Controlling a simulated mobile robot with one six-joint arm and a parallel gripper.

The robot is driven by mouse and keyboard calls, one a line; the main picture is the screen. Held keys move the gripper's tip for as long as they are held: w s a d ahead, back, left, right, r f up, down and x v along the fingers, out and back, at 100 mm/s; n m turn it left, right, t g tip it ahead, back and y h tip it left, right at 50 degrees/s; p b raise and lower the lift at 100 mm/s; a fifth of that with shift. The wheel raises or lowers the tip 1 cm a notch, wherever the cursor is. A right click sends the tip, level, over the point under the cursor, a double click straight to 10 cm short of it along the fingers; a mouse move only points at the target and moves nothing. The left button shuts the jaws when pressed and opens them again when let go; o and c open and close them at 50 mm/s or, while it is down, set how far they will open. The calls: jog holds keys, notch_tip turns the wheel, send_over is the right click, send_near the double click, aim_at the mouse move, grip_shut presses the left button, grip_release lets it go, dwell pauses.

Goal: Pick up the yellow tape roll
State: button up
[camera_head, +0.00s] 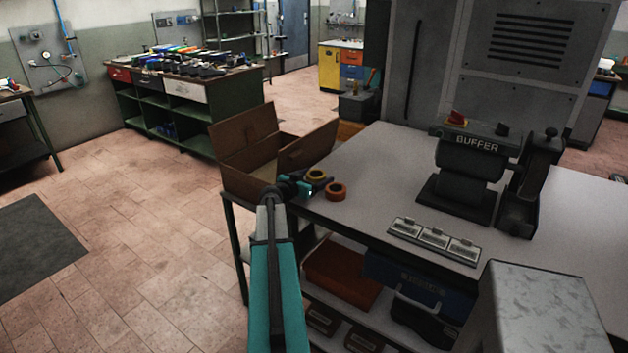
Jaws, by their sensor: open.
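The yellow tape roll (317,176) lies on the grey workbench (372,162) near its left end, beside the cardboard box. An orange-brown roll (337,191) lies close to it, nearer the front and to the right. My gripper (308,189) is open at the end of my teal arm, just in front of and left of the yellow roll. It appears empty. The view is too small to tell how high the fingers are above the bench or whether they touch either roll.
A buffer machine (467,170) and a panel of switches (434,240) are to the right. The bench between the rolls and buffer is clear.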

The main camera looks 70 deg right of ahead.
jog(key=c, duration=1.2)
jog(key=shift+o, duration=0.2)
jog(key=shift+r, duration=0.15)
notch_tip(320, 180, up, 18)
jog(key=b, duration=0.4)
dwell(0.4)
